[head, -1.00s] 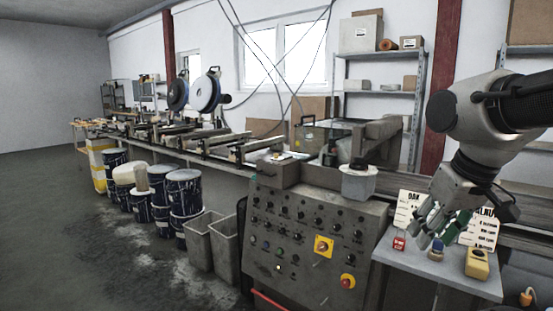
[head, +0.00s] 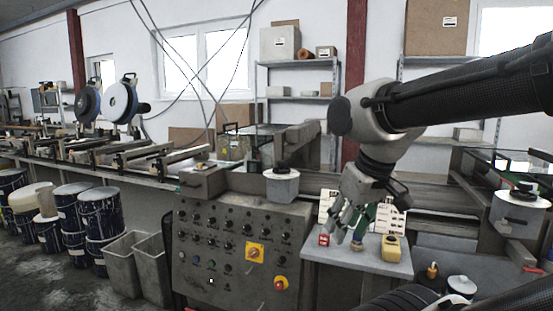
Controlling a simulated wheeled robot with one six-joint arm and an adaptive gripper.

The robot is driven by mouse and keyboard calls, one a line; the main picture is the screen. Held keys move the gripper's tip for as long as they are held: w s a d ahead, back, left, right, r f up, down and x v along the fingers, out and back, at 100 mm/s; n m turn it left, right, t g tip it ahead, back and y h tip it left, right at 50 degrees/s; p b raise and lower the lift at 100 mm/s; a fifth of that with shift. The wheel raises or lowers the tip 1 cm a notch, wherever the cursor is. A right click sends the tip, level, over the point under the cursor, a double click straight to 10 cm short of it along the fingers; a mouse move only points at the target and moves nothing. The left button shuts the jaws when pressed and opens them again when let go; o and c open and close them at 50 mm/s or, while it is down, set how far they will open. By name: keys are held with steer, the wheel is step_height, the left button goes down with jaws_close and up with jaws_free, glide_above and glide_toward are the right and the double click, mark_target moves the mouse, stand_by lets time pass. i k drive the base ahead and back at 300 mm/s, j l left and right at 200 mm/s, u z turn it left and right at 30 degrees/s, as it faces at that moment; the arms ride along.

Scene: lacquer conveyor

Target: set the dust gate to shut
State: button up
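I cannot pick out the dust gate for certain in the head view; no label on it is readable. My gripper (head: 350,218) points down above a small grey table (head: 340,261) right of the control panel (head: 235,240). Its fingers are dark with green parts, and it is too small to tell whether they are open or shut. I see nothing clearly held in it. Behind it stand white cards with print (head: 394,222), partly hidden by the gripper. The panel carries rows of black knobs, a yellow switch plate (head: 255,252) and a red-and-yellow button (head: 281,283).
On the small table are a red block (head: 323,240), a small blue-based item (head: 357,244) and a yellow box (head: 391,249). Grey pots with black tops stand at the panel (head: 282,187) and far right (head: 518,212). Bins (head: 126,262) and drums (head: 101,220) stand left.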

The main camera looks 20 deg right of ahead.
mark_target(199, 168)
steer(key=i+j, duration=0.25)
steer(key=i, duration=0.25)
steer(key=i+j, duration=0.3)
steer(key=i, duration=0.2)
steer(key=i+j, duration=0.25)
steer(key=i, duration=0.25)
steer(key=i+j, duration=0.3)
steer(key=i, duration=0.2)
steer(key=i+j, duration=0.3)
steer(key=i, duration=0.2)
steer(key=u, duration=0.05)
